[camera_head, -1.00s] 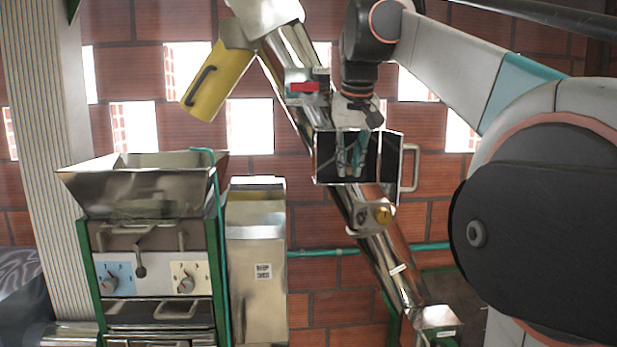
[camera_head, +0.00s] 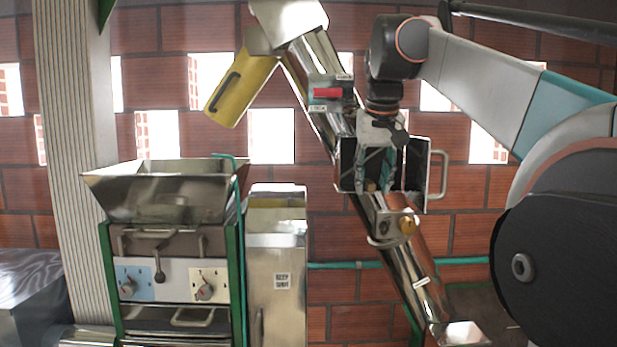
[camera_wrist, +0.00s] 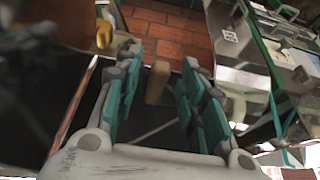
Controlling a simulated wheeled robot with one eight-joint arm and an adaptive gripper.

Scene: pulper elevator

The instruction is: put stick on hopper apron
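A short tan wooden stick (camera_wrist: 157,82) shows in the wrist view between my finger pads, with gaps on both sides. My gripper (camera_wrist: 162,60) is open around it, its teal-padded fingers apart. In the head view my gripper (camera_head: 372,165) points down inside the open dark box on the slanted steel tube. A small tan end, probably the stick (camera_head: 371,186), shows just below the fingertips. The steel hopper (camera_head: 125,203) stands at the left, well apart from my gripper. I cannot tell exactly which part of its sloping sheet is the apron.
The open box has a panel with a handle (camera_head: 437,175) close to the right of my gripper. A yellow cylinder (camera_head: 240,90) hangs upper left. A tall steel cabinet (camera_head: 276,265) stands between hopper and tube.

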